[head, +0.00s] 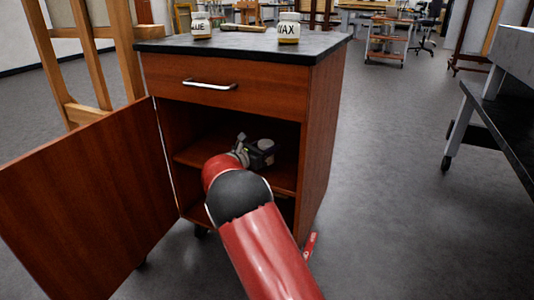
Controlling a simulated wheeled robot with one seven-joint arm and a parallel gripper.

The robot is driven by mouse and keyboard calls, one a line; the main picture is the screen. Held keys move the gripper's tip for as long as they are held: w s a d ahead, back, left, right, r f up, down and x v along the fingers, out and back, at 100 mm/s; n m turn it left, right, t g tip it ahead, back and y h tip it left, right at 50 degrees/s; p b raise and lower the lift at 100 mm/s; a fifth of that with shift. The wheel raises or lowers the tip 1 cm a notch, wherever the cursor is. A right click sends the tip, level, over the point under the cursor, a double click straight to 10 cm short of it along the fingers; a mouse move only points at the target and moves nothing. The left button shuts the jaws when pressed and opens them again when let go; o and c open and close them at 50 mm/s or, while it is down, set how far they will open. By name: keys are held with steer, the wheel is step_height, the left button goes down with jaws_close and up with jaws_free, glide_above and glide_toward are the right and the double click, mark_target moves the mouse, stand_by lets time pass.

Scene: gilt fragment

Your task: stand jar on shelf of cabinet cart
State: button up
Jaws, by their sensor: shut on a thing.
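The wooden cabinet cart (322,130) stands ahead with a dark top and its door open to the left. Its inner shelf (195,154) shows inside the open compartment, at about mid-height. My gripper (262,152) is inside the cabinet opening, over the shelf, right of its middle. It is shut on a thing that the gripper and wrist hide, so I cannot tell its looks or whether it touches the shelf. Two labelled jars stand on the cart's top: a wax jar (289,28) and a smaller jar (201,25) with a partly hidden label.
The open door (85,200) fills the lower left. The cabinet's right side wall is close to my gripper. A wooden easel (127,60) stands behind the door. A grey table (505,110) is at right. A small red item (311,245) lies on the floor by the cart.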

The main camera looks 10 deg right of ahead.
steer(key=shift+d+f, duration=0.1)
steer(key=shift+f, duration=0.8)
steer(key=shift+w+d+f, duration=0.1)
steer(key=shift+w, duration=0.1)
steer(key=o, duration=1.2)
